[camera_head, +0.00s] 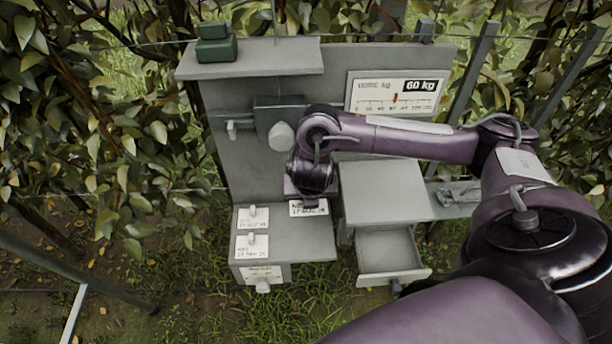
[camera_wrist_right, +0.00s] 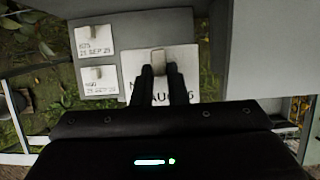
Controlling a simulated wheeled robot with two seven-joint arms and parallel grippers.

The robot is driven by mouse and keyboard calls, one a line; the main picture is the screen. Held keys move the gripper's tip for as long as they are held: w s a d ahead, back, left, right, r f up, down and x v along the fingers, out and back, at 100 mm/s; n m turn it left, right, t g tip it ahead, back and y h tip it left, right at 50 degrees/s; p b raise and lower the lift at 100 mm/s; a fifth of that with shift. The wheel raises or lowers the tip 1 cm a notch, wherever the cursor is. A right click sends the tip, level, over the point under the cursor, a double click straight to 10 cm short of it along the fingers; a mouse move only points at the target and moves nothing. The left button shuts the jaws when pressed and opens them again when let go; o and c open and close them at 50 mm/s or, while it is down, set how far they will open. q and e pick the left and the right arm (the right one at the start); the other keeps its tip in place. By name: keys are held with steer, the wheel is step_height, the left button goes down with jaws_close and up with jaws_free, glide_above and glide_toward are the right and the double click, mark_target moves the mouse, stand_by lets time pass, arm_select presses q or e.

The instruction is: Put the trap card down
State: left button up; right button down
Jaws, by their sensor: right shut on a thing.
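A white trap card (camera_head: 309,208) with dark print is at my right gripper (camera_head: 310,201), over the right part of the low grey box's top (camera_head: 311,244). In the right wrist view the card (camera_wrist_right: 133,66) has a beige tab (camera_wrist_right: 158,61), and my right gripper (camera_wrist_right: 163,88) is shut on that tab. The fingers hide part of the print. I cannot tell if the card touches the box top. Two other trap cards, an upper one (camera_head: 253,223) and a lower one (camera_head: 251,246), lie on the left of the box top. My left gripper is not in view.
A grey block (camera_head: 385,190) with an open, empty-looking drawer (camera_head: 389,250) stands right of the box. A panel with a 60 kg scale (camera_head: 397,93) and a round knob (camera_head: 281,136) rises behind. A green box (camera_head: 216,49) sits on the upper shelf. Foliage surrounds the stand.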

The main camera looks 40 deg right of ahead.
step_height(320, 180, down, 2)
steer(key=b, duration=0.8)
glide_above(308, 233)
steer(key=s, duration=0.1)
steer(key=f, duration=1)
steer(key=shift+s+a, duration=0.15)
steer(key=shift+a, duration=0.25)
steer(key=shift+f, duration=0.4)
step_height(308, 233, down, 4)
steer(key=shift+r+b, duration=0.25)
steer(key=shift+b, duration=0.2)
steer(key=shift+f, duration=0.25)
steer(key=shift+f, duration=0.1)
steer(key=c, duration=1.4)
jaws_free()
steer(key=shift+c, duration=0.2)
